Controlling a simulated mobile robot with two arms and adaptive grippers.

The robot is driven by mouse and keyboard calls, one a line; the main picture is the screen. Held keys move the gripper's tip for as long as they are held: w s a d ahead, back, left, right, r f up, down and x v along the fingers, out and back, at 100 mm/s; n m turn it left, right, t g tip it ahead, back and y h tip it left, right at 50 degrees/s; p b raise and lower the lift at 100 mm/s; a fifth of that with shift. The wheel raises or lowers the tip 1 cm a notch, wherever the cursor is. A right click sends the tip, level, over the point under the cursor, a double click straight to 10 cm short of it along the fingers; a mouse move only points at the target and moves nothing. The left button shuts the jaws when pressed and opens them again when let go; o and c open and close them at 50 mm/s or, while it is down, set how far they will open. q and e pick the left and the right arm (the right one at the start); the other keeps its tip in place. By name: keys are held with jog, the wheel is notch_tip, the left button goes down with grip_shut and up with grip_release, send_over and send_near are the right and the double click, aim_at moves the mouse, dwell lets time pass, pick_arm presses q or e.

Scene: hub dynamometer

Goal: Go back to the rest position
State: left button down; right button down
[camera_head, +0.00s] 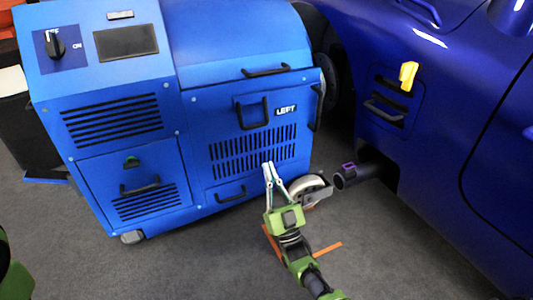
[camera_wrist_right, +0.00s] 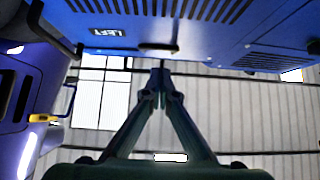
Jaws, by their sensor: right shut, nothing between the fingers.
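My right gripper (camera_head: 268,168) is shut and empty, with its fingertips together. In the head view it stands in front of the lower right part of the blue dynamometer cabinet (camera_head: 240,85), which bears a LEFT label. Its green arm comes in from the bottom. In the right wrist view the shut fingers (camera_wrist_right: 160,78) meet below the cabinet (camera_wrist_right: 200,25). I cannot tell whether they touch it. A green part shows at the lower left edge of the head view; my left gripper is not in view.
A blue car (camera_head: 440,120) stands at the right, with a yellow handle (camera_head: 408,75) on its side. A dark pipe with a purple clip (camera_head: 348,168) sticks out from it. Grey floor (camera_head: 170,265) is free in front.

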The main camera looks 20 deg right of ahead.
jog(key=shift+s+f, duration=0.4)
jog(key=shift+f, duration=0.4)
